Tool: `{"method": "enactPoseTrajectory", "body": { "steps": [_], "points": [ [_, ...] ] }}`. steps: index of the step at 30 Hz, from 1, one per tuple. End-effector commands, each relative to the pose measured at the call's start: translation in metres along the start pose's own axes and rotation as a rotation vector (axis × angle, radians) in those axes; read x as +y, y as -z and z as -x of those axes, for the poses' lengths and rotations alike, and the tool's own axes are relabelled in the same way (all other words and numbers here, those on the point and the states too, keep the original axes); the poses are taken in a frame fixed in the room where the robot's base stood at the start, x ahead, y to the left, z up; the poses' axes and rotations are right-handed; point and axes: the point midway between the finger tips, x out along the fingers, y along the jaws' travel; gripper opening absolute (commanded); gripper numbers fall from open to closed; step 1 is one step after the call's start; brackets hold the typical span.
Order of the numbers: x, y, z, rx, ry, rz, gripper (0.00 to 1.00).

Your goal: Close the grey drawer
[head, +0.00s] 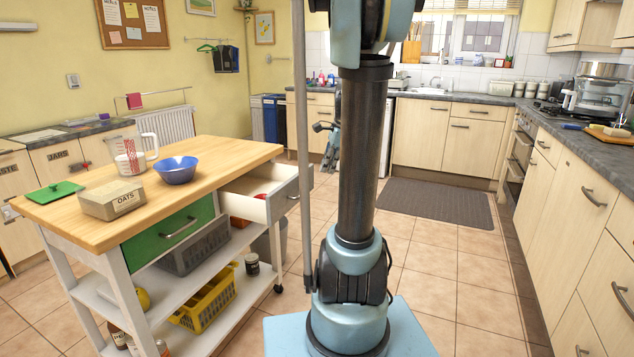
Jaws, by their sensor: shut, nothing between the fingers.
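The grey drawer (291,197) is at the right end of the wooden-topped trolley. It is pulled out, with its pale inside showing and its grey front and bar handle facing right. A red item (261,196) lies inside it. My gripper (319,127) shows small and dark, left of my arm's dark column and above and beyond the drawer front in the picture. It is shut and empty, and appears apart from the drawer. Part of my arm near it is hidden by the column.
A green drawer (178,232) sits closed beside the grey one. The trolley top (225,148) holds a blue bowl (176,170), a measuring jug (130,155), an oats box (112,200) and a green lid (55,192). Tiled floor (455,262) is clear at right.

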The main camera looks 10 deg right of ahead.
Motion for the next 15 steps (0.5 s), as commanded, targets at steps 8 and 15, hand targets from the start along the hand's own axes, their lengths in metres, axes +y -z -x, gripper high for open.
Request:
{"method": "enactPoseTrajectory", "body": {
  "steps": [8,15],
  "points": [
    [-0.07,0.031,-0.01,-0.054,0.003,-0.363,0.0],
    [-0.092,0.043,-0.016,-0.074,0.0,-0.495,0.0]
  ]
}}
